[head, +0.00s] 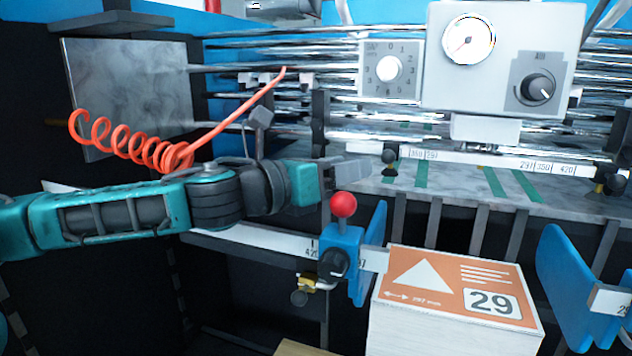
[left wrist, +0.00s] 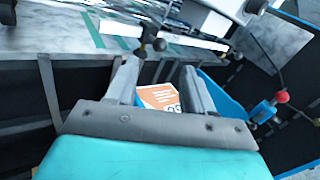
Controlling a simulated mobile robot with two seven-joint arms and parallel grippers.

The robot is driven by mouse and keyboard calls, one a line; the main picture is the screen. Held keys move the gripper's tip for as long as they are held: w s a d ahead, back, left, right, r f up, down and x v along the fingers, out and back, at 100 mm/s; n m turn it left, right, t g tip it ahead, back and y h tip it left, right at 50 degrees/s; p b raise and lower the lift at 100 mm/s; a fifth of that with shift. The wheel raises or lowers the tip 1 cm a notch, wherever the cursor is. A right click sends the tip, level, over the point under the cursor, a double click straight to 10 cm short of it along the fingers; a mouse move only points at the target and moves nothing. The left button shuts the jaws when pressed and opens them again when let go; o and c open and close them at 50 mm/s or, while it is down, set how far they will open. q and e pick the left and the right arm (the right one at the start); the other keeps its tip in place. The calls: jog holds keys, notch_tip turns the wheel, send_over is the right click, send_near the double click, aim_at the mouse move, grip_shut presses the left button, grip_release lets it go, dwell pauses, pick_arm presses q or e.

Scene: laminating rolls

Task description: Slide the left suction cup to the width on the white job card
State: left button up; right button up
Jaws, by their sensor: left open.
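A black knob on a short stem (head: 389,158), which looks like the left suction cup, sits on the white scale rail (head: 465,160), left of its 350 and 297 marks. My left gripper (head: 362,168) is just left of this knob, with its fingers open and empty. In the left wrist view the knob (left wrist: 152,43) shows just beyond the gap between the open fingertips (left wrist: 157,72), not held. A similar black knob (head: 613,184) is at the rail's right end. I cannot make out a white job card. My right gripper is not in view.
A paper stack with an orange label (head: 458,282) reading 297 mm stands in front. A blue side guide (head: 342,248) with a red ball (head: 343,204) stands below my left gripper. Another blue guide (head: 570,270) is at right. A grey control box (head: 505,55) overhangs the rail.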

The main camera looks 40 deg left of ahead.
pick_arm(q)
jog(key=shift+b+v, duration=1.15)
jog(key=shift+v, duration=1.4)
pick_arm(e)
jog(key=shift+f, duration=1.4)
